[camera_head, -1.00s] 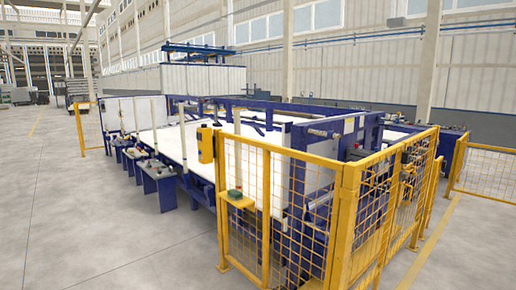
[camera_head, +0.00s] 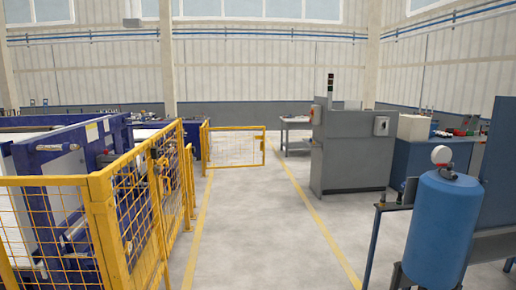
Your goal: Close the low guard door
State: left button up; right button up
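A low yellow mesh guard door (camera_head: 236,147) stands in the middle distance of the head view. It sticks out to the right from the end of the yellow guard fence, across part of the aisle. It looks swung open, with its free end near the right-hand yellow floor line. A small dark fitting shows near the top of that end. Neither of my grippers is in view.
Yellow mesh fencing (camera_head: 140,212) runs along the left around blue machinery (camera_head: 70,185). The marked aisle floor (camera_head: 240,215) is clear up to the door. On the right stand a grey cabinet (camera_head: 350,150), a blue tank (camera_head: 440,230) and a dark bench frame (camera_head: 385,207).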

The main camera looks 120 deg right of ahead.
aim_at(262, 144)
jog(key=l+z, duration=0.2)
jog(key=z, duration=1.3)
jog(key=l+z, duration=0.15)
jog(key=l, duration=0.15)
jog(key=i+l+z, duration=0.15)
jog(key=l, duration=0.2)
jog(key=i+l+z, duration=0.45)
jog(key=l+z, duration=0.2)
jog(key=i+l+z, duration=0.75)
jog(key=z, duration=0.2)
jog(key=i+l+z, duration=0.3)
jog(key=z, duration=0.15)
jog(key=i+l, duration=0.1)
jog(key=i, duration=4.45)
jog(key=i+z, duration=0.1)
jog(key=i, duration=0.4)
jog(key=i+j+z, duration=0.15)
jog(key=i, duration=0.3)
jog(key=i+j+z, duration=0.1)
jog(key=i, duration=0.4)
